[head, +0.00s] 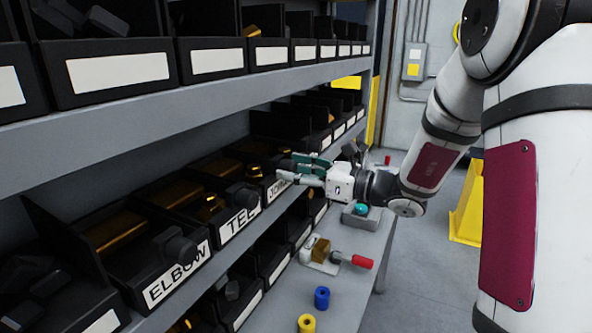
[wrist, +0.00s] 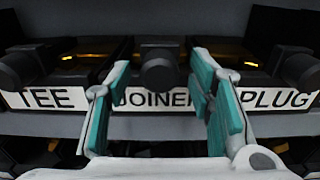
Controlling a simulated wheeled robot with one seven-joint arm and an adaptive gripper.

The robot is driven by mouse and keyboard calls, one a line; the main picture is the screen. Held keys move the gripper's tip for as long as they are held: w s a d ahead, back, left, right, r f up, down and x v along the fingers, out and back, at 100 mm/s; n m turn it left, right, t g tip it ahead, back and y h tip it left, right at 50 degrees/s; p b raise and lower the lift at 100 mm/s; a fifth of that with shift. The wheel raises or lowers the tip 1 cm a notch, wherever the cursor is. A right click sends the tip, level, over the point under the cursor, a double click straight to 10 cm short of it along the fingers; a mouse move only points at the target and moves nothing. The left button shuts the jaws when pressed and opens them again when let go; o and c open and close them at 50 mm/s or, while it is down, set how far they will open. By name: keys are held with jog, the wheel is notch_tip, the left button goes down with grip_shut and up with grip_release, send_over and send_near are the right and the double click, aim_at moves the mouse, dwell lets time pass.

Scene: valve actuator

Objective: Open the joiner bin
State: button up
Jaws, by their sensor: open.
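The joiner bin is a black drawer with a white JOINER label (wrist: 155,97) and a dark round knob (wrist: 158,66). It sits in the shelf row between the TEE and PLUG bins, and I see no gap showing it pulled out. In the head view its label (head: 277,190) is partly covered by my gripper. My gripper (wrist: 158,90) is open, with teal-padded fingers, one on each side of the joiner knob in the picture. I cannot tell whether the pads touch the knob. In the head view my gripper (head: 300,170) reaches the shelf front from the right.
The TEE bin label (head: 240,221) and ELBOW bin label (head: 178,273) are to the left. The PLUG label (wrist: 275,99) is to the right. Below is a grey bench (head: 345,293) with a red-handled clamp (head: 350,260), a blue cylinder (head: 322,297) and a yellow cylinder (head: 306,323).

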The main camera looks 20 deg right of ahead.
grip_shut()
jog(key=p+v, duration=0.3)
jog(key=v, duration=1)
grip_release()
